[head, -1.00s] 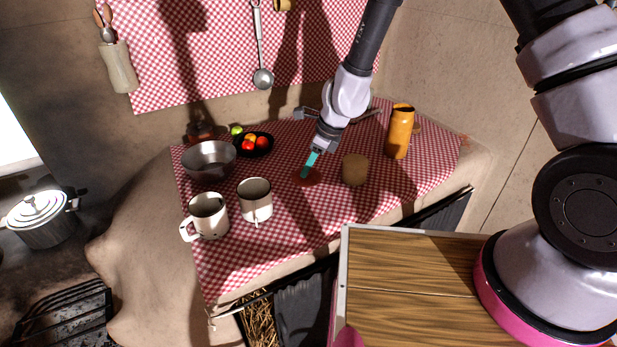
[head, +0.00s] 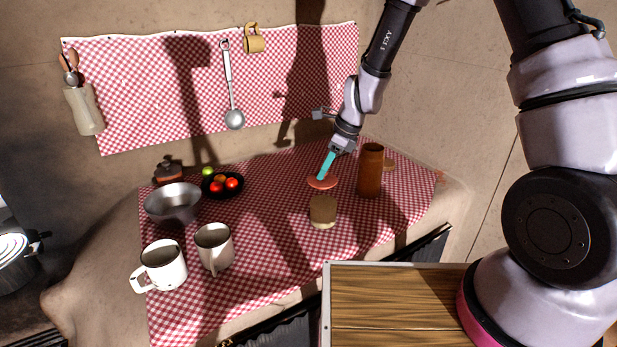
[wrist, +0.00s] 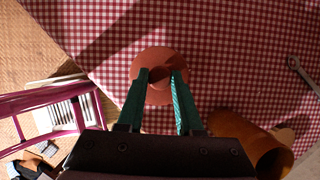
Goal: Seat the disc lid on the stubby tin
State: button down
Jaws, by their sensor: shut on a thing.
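The disc lid (head: 322,182) is a flat reddish disc with a raised grip in the middle. My gripper (head: 324,175) is shut on it, with teal fingers on either side of the grip. The wrist view shows the lid (wrist: 158,62) between my fingertips (wrist: 159,74), apparently clear of the cloth. The stubby tin (head: 323,212) is a short tan-brown cylinder upright on the cloth. In the head view the lid appears just above the tin's top; the exact gap in depth is unclear. I cannot make out the tin in the wrist view.
A tall brown jar (head: 370,171) stands right of the lid, close to my gripper; it also shows in the wrist view (wrist: 268,155). Two mugs (head: 163,265) (head: 214,249), a metal bowl (head: 172,205) and a black fruit dish (head: 211,190) stand left on the checked cloth (head: 270,265).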

aim_at(330, 179)
jog(key=shift+w+d, duration=0.1)
jog(key=shift+d, duration=0.15)
jog(key=shift+f, duration=3.05)
jog(key=shift+f, duration=0.7)
grip_release()
jog(key=shift+r, duration=3.5)
